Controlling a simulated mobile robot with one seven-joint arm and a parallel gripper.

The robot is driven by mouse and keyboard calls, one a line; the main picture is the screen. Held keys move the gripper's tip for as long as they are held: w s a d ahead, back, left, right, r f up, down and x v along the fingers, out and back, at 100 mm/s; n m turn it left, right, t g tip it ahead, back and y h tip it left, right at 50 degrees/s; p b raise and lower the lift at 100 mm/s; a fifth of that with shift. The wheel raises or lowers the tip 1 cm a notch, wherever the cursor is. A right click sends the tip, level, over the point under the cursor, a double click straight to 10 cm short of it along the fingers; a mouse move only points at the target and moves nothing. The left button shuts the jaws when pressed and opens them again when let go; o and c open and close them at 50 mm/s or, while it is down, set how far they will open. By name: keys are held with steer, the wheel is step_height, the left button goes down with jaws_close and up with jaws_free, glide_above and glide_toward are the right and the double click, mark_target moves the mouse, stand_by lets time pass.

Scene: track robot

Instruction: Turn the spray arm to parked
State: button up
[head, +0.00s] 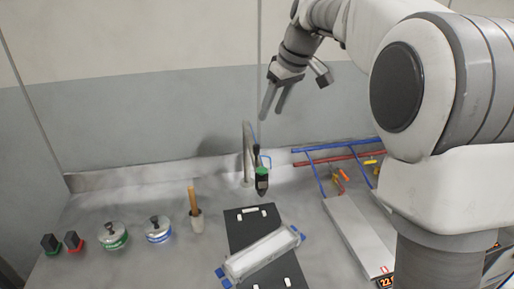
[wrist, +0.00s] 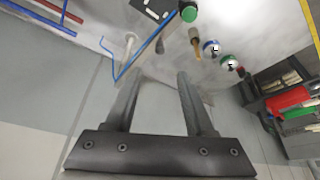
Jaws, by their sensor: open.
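What looks like the spray arm (head: 247,150) is a pale upright pipe, curved at the top, near the back edge of the counter. A dark nozzle with a green band (head: 262,176) hangs just right of it, and a thin blue hose shows beside it. In the wrist view the green part (wrist: 188,13) is near the top edge and the blue hose (wrist: 132,60) runs close to the fingertips. My gripper (head: 271,115) is open and empty, in the air above the pipe and apart from it. Its two fingers (wrist: 160,77) have nothing between them. No parked mark is readable.
A black mat (head: 240,232) carries a tilted white tray-like piece (head: 262,255). Blue and red pipes (head: 335,150) with valves lie at the right, by a long grey box (head: 355,235). Lidded pots (head: 158,230), a wooden-handled tool (head: 193,205) and small dark blocks (head: 50,243) stand left.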

mark_target(258, 145)
steer(key=x, duration=1.5)
steer(key=shift+f, duration=0.2)
jaws_close()
steer(key=shift+w, duration=0.1)
stand_by(0.6)
